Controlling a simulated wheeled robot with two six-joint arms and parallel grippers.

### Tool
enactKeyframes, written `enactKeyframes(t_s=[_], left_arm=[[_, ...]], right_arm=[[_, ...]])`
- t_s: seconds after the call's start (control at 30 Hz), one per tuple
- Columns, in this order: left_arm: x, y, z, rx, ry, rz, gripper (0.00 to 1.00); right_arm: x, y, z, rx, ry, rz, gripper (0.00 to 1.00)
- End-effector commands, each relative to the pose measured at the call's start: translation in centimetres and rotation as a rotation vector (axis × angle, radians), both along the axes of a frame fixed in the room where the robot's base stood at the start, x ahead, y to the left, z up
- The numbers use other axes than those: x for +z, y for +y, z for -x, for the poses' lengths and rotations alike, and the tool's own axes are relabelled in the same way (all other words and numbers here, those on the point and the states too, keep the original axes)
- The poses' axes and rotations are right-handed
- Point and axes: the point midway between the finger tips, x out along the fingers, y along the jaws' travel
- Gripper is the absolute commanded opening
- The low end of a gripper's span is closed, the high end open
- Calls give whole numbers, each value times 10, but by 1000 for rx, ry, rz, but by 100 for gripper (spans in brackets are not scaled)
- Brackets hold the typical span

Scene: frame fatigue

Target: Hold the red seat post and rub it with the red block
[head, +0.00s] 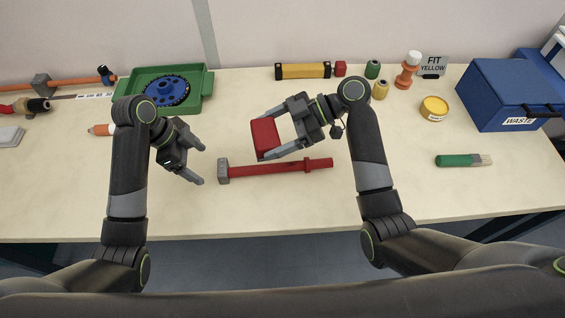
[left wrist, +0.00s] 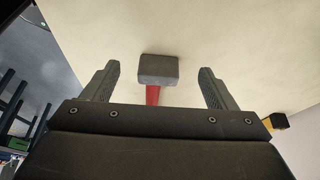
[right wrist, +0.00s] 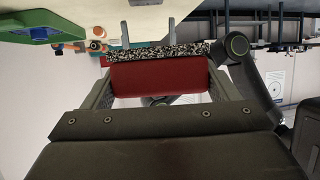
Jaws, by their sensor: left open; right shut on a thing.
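The red seat post (head: 280,169) lies on the table, its grey block-shaped head (head: 223,171) at the left end. In the left wrist view the grey head (left wrist: 158,69) is ahead, centred between the fingers, with part of the red shaft (left wrist: 152,95) below it. My left gripper (head: 201,165) is open and empty, just left of the head. My right gripper (head: 265,134) is shut on the red block (head: 265,139), above and behind the post. The block also shows between the fingers in the right wrist view (right wrist: 160,75), with a speckled black-and-white layer on one side.
A green tray (head: 205,98) with a blue disc stands behind my left arm. A yellow-black cylinder (head: 303,71), small jars and an orange bottle (head: 407,70) stand at the back. A blue waste bin (head: 505,95) and green brush (head: 460,160) are right. The front table strip is clear.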

Motion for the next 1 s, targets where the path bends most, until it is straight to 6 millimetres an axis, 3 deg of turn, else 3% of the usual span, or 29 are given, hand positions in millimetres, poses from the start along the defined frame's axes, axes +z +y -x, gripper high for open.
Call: enactKeyframes(t_s=[0.2, 0.5, 1.0], left_arm=[[0, 46, 2, 2, 0, -5, 80], [0, 87, 5, 0, 0, -1, 80], [0, 96, 5, -1, -1, 2, 80]], right_arm=[[0, 0, 0, 0, -1, -1, 46], [0, 0, 0, 0, -1, -1, 46], [0, 0, 0, 0, -1, -1, 46]])
